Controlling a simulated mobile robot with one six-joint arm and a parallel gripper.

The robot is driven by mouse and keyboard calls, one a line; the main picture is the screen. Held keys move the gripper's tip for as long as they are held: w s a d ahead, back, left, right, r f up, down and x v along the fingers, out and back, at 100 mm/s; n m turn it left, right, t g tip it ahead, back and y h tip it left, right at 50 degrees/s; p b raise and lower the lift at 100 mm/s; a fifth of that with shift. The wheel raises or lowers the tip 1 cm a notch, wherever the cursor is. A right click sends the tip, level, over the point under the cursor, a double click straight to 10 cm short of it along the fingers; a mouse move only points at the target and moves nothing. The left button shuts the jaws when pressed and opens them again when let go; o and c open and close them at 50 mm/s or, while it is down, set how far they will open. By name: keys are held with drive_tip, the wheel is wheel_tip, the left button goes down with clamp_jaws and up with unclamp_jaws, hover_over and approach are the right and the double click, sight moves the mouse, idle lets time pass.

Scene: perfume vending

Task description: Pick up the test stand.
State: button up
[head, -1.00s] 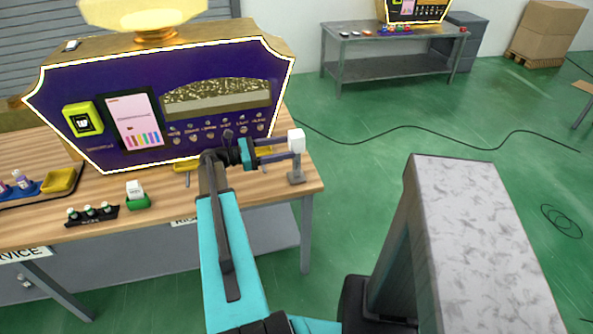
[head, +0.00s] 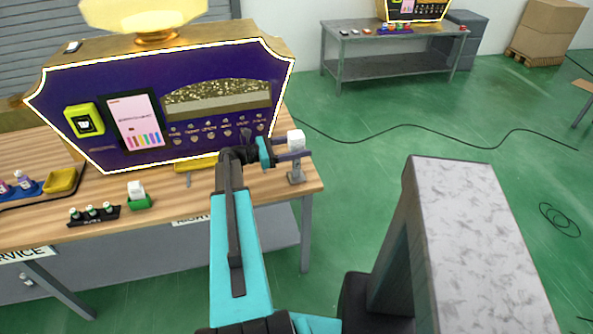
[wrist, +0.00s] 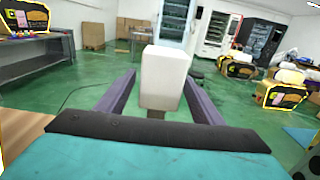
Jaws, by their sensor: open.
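The test stand (head: 296,177) stands upright at the right end of the wooden table, with a white block on top of a grey post and foot. My gripper (head: 292,149) is at the height of the white block, its two purple fingers reaching to the right. In the wrist view the white block (wrist: 163,75) stands between the open fingers, with a visible gap on each side.
A dark purple vending machine (head: 215,122) stands behind my arm on the table (head: 165,213). A yellow tray (head: 60,181), a small green holder (head: 139,202) and a black rack of vials (head: 93,215) are at the left. Green floor beyond the table's right edge is open.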

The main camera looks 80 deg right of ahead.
drive_tip(key=x, duration=0.3)
drive_tip(key=shift+p, duration=0.3)
clamp_jaws()
idle(0.4)
